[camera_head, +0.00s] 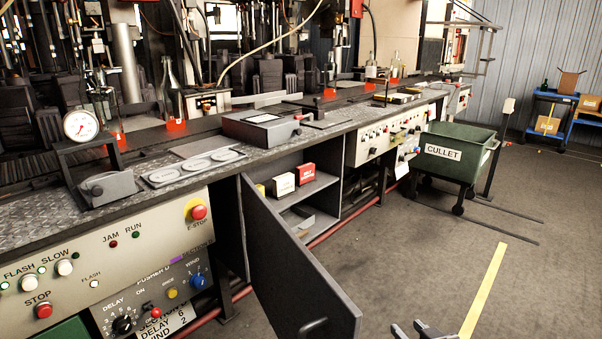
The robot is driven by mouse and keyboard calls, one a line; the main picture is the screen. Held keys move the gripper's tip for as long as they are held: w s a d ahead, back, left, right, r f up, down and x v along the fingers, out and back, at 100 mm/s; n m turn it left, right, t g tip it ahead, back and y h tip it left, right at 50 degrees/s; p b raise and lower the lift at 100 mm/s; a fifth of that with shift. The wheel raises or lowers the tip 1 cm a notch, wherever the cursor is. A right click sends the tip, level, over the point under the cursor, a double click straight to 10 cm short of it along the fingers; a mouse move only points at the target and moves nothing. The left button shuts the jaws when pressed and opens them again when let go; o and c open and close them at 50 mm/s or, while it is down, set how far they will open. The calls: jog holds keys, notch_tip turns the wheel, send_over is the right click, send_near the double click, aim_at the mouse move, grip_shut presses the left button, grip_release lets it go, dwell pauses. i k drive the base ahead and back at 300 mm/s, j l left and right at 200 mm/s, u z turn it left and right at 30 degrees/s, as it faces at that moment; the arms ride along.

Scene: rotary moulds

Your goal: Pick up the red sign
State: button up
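A small red box-shaped piece with pale lettering (306,174) stands on the upper shelf inside the open cabinet under the bench. It is the nearest match to a red sign that I see, but its lettering is too small to read. My gripper (410,329) shows only at the bottom edge, right of the cabinet door. Its two grey fingertips are apart with nothing seen between them. It is well away from the red piece, and the rest of it is cut off by the frame.
A cream box (282,184) and a yellow piece (260,189) stand left of the red piece. The dark cabinet door (300,265) swings out toward me. A green cullet cart (455,150) stands to the right. The floor between is clear, with a yellow stripe (485,285).

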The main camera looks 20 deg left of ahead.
aim_at(304, 173)
jog(key=i+u, duration=0.2)
jog(key=i, duration=0.45)
jog(key=i+l+u, duration=0.2)
jog(key=i, duration=0.5)
jog(key=i+u, duration=0.35)
jog(key=i, duration=0.2)
jog(key=i+l+u, duration=0.1)
jog(key=i+u, duration=0.25)
jog(key=i, duration=0.2)
